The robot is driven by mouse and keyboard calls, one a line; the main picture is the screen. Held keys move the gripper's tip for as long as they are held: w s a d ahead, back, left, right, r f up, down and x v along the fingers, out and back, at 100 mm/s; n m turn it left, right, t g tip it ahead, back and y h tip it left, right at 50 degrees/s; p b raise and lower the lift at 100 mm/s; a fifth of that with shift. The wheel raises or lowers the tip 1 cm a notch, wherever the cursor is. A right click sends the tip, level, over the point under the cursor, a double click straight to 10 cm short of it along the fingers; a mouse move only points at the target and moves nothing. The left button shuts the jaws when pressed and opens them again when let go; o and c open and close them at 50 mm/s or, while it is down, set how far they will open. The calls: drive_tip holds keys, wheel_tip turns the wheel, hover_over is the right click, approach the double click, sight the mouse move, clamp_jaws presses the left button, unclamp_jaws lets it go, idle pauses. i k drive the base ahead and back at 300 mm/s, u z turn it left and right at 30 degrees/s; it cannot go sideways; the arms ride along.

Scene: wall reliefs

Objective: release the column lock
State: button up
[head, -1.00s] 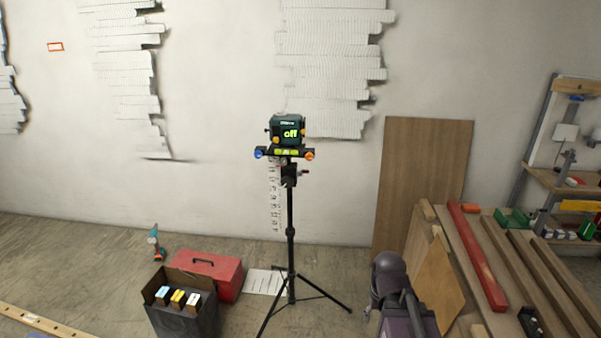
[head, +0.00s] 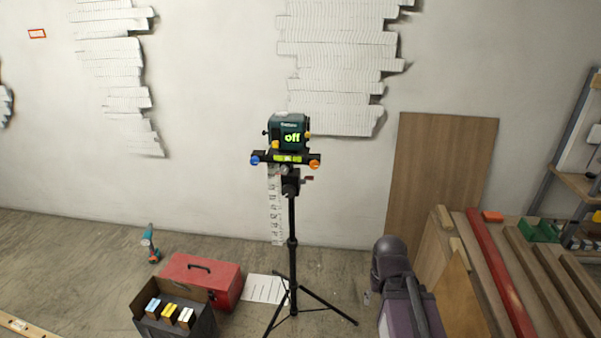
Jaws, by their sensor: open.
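A black tripod (head: 293,245) stands upright on the floor at the middle of the head view. Its column carries a dark green laser level (head: 288,134) whose display reads "off". Below the level is a crossbar with a yellow-green bubble vial, a blue knob (head: 254,160) at left and an orange knob (head: 314,164) at right. A small red-tipped lever (head: 307,179) sticks out to the right of the column head, just under the crossbar; it looks like the column lock. Part of my arm shows at the lower right, apart from the tripod. My gripper is out of view.
A red toolbox (head: 202,278) and a dark open box (head: 150,327) with battery-like blocks stand left of the tripod. A paper sheet (head: 262,290) lies by its legs. Timber and boards (head: 497,275) fill the right. The wall (head: 215,130) is behind.

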sight(303, 182)
drive_tip(key=i, duration=0.95)
drive_tip(key=z, duration=0.05)
